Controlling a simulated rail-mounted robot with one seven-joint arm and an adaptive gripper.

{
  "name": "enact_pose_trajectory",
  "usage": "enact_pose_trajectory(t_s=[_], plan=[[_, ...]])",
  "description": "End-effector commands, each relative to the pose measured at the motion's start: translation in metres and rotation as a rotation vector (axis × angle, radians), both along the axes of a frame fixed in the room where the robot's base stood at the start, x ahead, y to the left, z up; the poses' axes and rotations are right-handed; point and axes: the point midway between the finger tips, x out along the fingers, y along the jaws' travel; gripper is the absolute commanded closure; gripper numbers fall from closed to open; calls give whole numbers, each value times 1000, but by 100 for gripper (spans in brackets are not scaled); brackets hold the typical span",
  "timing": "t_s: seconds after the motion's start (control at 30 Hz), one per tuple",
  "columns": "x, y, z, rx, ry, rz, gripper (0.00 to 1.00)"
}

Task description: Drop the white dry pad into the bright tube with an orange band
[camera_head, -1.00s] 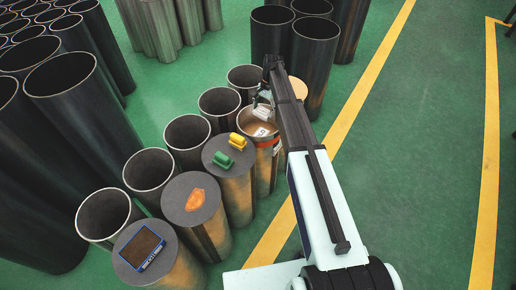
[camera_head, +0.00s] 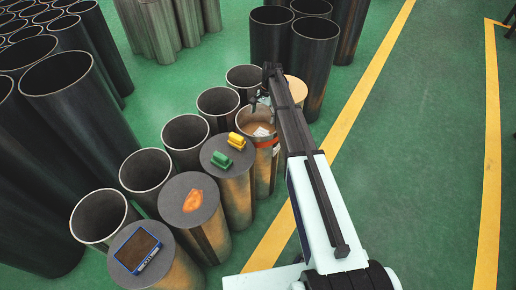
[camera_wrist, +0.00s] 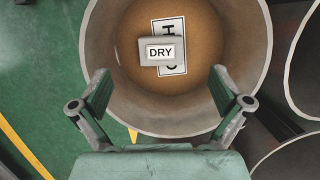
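The bright tube with the orange band (camera_head: 267,144) stands open at the far end of the front row. The white dry pad (camera_wrist: 160,50), marked DRY, is inside the tube, over a white lettered label (camera_wrist: 172,28) on the brown inner floor. I cannot tell whether it lies flat on that floor. In the wrist view the tube's wall (camera_wrist: 105,40) surrounds it. My gripper (camera_wrist: 160,76) is open, with its fingers spread and nothing between them. In the head view my gripper (camera_head: 261,101) is above the tube's mouth, partly hidden by my arm.
Open dark tubes (camera_head: 186,133) line up behind. Green floor lies free on the right.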

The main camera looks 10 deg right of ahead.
Motion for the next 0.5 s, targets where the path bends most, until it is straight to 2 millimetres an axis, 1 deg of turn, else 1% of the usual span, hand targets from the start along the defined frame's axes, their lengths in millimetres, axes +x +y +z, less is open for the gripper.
enact_pose_trajectory(t_s=[0.17, 0.27, 0.37, 0.5], plan=[[0, 0, 1, 0, 0, 0, 0], [1, -1, 6, 0, 0, 0, 0], [4, -4, 17, 0, -1, 0, 0], [9, -9, 40, 0, -3, -1, 0]])
